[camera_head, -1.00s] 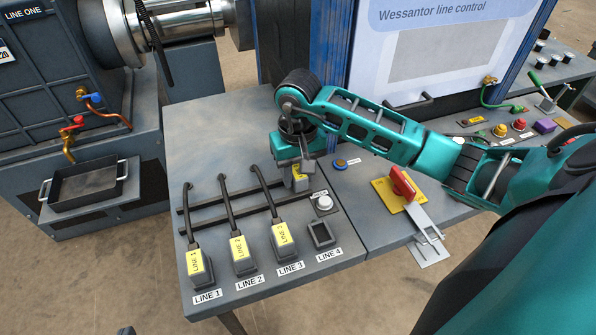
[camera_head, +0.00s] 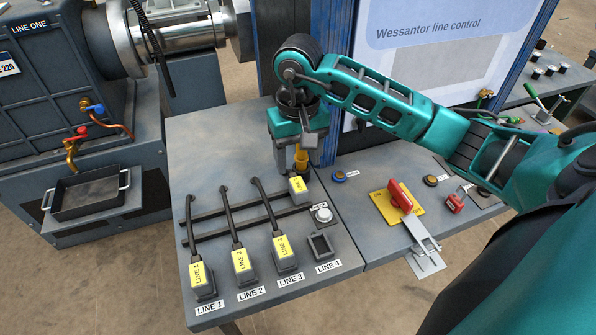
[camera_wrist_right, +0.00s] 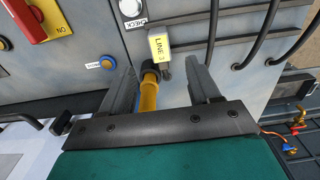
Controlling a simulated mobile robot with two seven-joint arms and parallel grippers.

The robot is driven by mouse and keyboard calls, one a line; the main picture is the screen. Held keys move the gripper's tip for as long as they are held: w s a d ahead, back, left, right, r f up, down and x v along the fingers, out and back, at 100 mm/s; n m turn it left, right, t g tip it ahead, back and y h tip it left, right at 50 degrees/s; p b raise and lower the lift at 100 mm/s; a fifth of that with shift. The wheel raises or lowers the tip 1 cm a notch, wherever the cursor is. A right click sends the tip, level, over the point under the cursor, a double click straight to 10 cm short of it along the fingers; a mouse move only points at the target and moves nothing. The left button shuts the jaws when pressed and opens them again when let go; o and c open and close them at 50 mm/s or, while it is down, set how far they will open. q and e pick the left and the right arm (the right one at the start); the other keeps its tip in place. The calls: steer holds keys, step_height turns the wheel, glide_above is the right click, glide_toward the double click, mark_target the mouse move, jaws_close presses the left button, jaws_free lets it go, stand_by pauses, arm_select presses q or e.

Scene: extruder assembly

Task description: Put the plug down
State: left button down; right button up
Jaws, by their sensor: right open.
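The plug (camera_head: 298,186) is a grey block with a yellow label, resting on the grey bench behind the LINE 4 socket (camera_head: 321,246). Its yellow cable (camera_head: 301,160) runs back from it below my right gripper (camera_head: 297,152). In the right wrist view the plug (camera_wrist_right: 160,47) lies just beyond the fingertips, apart from them. There my right gripper (camera_wrist_right: 161,72) is open, with the yellow cable (camera_wrist_right: 148,92) between its fingers. The socket at LINE 4 is empty. My left gripper is not in view.
Plugs with black cables sit at LINE 1 (camera_head: 202,277), LINE 2 (camera_head: 243,263) and LINE 3 (camera_head: 285,252). A white button (camera_head: 323,214) stands close beside the loose plug. A blue button (camera_head: 339,176) and a red switch handle (camera_head: 400,197) lie to the right.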

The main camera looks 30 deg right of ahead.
step_height(320, 180, up, 4)
steer(key=shift+r, duration=0.1)
steer(key=shift+s, duration=0.1)
stand_by(0.6)
